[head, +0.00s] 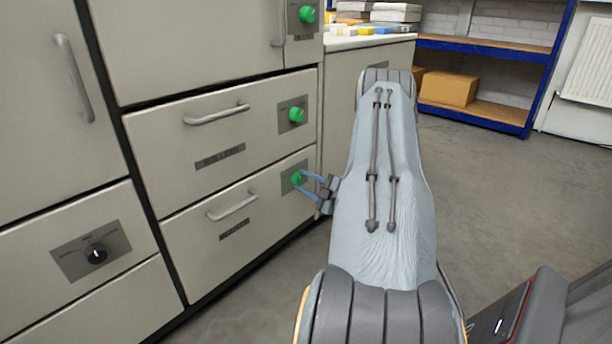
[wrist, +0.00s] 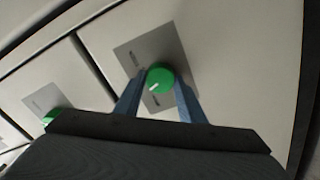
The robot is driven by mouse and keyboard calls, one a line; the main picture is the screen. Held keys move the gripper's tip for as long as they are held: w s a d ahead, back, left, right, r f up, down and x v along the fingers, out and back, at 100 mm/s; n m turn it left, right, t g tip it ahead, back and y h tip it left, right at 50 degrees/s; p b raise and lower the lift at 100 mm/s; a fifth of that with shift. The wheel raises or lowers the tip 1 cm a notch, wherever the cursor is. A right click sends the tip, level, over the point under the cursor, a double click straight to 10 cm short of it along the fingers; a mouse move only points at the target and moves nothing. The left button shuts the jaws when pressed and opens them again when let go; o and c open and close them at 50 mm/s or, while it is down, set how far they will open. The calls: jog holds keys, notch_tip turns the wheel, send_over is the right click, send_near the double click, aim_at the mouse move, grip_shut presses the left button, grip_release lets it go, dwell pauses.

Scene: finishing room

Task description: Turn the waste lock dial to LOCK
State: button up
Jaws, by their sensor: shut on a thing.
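A green dial (head: 297,178) sits on a grey plate (head: 288,184) at the right of the lowest drawer front (head: 243,226) in the head view. My gripper (head: 309,184) is at this dial with its two blue fingers on either side of it, shut on it. In the wrist view the green dial (wrist: 160,78) lies between the fingertips, with a white pointer mark towards the lower left. The plate (wrist: 150,55) has lettering on it, too small and tilted to read surely. The drawer's label strip (head: 234,229) cannot be read.
Another green dial (head: 296,115) is on the drawer above, and a third (head: 307,14) is higher up. A black dial (head: 96,254) is at lower left. Handles (head: 232,207) stick out from the fronts. A blue shelf (head: 481,112) stands behind; the floor at right (head: 500,190) is clear.

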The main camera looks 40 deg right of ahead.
jog(key=m+p, duration=0.4)
jog(key=m, duration=0.2)
jog(key=shift+p, duration=0.4)
jog(key=m+p, duration=0.1)
jog(key=m, duration=0.2)
jog(key=shift+m+p, duration=0.35)
jog(key=shift+m, duration=0.05)
jog(key=shift+m+p, duration=0.6)
jog(key=shift+m, duration=1.4)
jog(key=o, duration=1)
jog(key=s, duration=0.2)
jog(key=s+p, duration=0.1)
jog(key=s, duration=0.2)
jog(key=s+p, duration=0.1)
jog(key=s, duration=0.1)
jog(key=shift+s+d, duration=0.25)
jog(key=shift+s, duration=0.15)
